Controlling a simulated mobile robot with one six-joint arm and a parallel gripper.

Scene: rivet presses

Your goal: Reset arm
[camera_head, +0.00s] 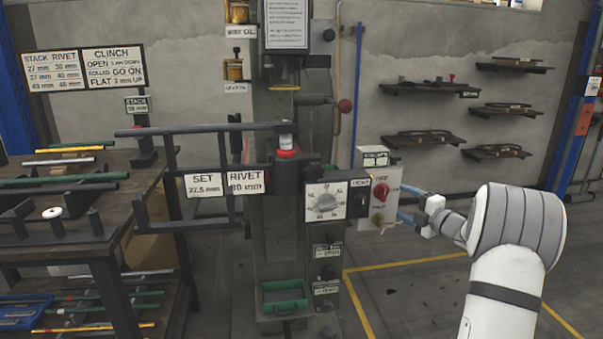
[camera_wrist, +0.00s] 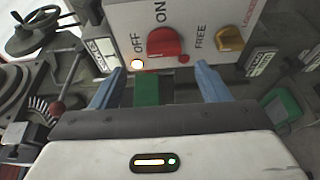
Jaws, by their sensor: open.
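My gripper (camera_head: 405,204) is at the right of the press, in front of the pale switch box (camera_head: 393,170). Its two blue fingers are apart and empty, and they also show in the wrist view (camera_wrist: 160,72). The box carries a red knob (camera_head: 381,191) with OFF and ON labels; in the wrist view the red knob (camera_wrist: 163,42) is just beyond the gap between the fingertips. A yellow knob (camera_wrist: 230,38) marked FREE and LOCKED is to its right. A small lamp (camera_wrist: 137,64) by OFF glows. Contact between fingers and box cannot be told.
The press column (camera_head: 285,220) stands in the middle, with a dial box (camera_head: 338,201) beside the switch box. A workbench (camera_head: 150,160) with rods is at the left. Wall shelves (camera_head: 430,88) are at the right. Open floor with yellow lines (camera_head: 410,264) lies below.

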